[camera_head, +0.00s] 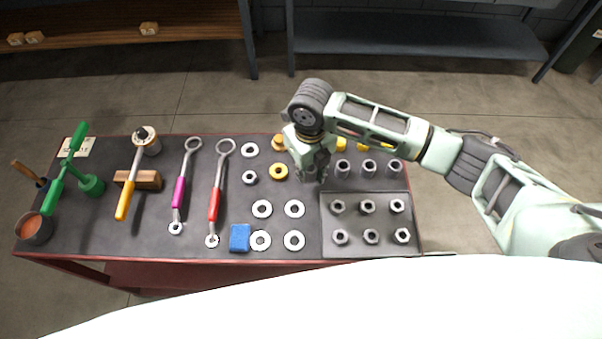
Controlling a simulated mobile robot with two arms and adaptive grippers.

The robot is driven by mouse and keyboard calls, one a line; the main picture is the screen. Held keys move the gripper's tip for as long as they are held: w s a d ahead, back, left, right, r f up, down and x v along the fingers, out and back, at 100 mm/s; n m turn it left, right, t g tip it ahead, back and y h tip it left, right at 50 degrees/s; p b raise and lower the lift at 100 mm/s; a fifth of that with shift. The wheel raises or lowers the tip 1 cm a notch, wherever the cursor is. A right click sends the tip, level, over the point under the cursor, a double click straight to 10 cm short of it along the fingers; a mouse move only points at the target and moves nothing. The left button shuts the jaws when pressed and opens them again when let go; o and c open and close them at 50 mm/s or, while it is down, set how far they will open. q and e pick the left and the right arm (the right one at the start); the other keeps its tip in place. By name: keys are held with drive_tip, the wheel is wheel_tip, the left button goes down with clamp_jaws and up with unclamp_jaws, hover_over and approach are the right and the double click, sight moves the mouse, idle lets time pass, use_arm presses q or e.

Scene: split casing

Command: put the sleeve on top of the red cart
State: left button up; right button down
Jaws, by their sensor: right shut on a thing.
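The red cart (180,274) stands in front of me, with a dark flat top and a red rim. My right gripper (316,178) points down over the cart top, right of the middle. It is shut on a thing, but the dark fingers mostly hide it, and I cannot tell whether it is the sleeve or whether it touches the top. Several short grey hollow cylinders, sleeve-like, stand just right of the gripper; one is the nearest grey cylinder (342,168). My left gripper is not in view.
A tray (327,220) of grey nuts lies at the cart's right. Left of the gripper are washers (262,209), a blue block (240,238), a red wrench (215,200), a purple wrench (180,190) and an orange-handled tool (124,202). Shelves stand behind.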

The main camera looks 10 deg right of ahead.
drive_tip(key=shift+w+a+f, duration=0.55)
drive_tip(key=shift+a+f, duration=0.05)
drive_tip(key=shift+a, duration=0.1)
wheel_tip(320, 180, down, 3)
drive_tip(key=shift+f+p, duration=0.1)
drive_tip(key=shift+p, duration=0.65)
drive_tip(key=shift+f, duration=0.25)
drive_tip(key=shift+f, duration=0.1)
drive_tip(key=shift+f, duration=0.15)
drive_tip(key=c, duration=1.8)
unclamp_jaws()
drive_tip(key=shift+c, duration=0.2)
